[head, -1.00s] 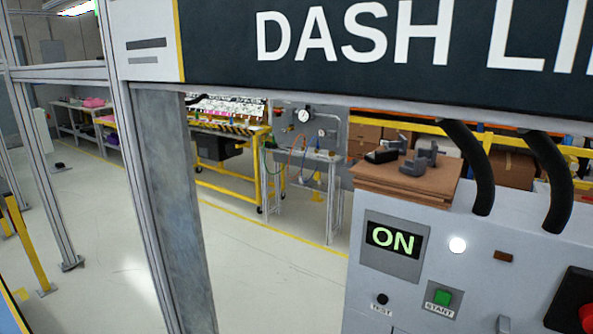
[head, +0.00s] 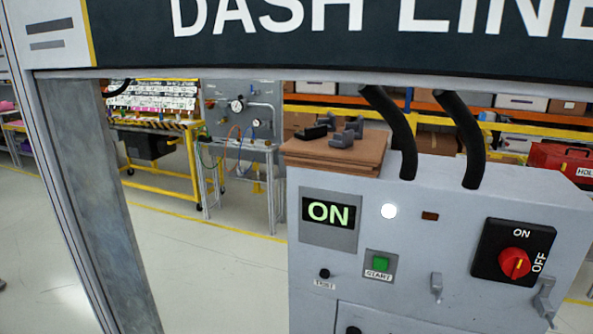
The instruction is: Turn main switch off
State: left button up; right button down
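The main switch is a red rotary knob (head: 515,263) on a black square plate (head: 488,270) at the right of the grey control cabinet (head: 405,250). The plate reads ON at the top and OFF, turned sideways, at the right. The knob's yellow mark looks roughly upright, toward ON. A display (head: 328,212) on the cabinet shows ON in green, and a round white lamp (head: 389,211) beside it is lit. Neither of my grippers is in view.
The cabinet front also has a green START button (head: 381,263), a black TEST knob (head: 324,273) and a small latch (head: 436,287). Brown boards (head: 335,152) with grey parts lie on top. A metal post (head: 100,200) stands at left.

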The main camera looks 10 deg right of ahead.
aim_at(514, 261)
jog(key=z, duration=1.7)
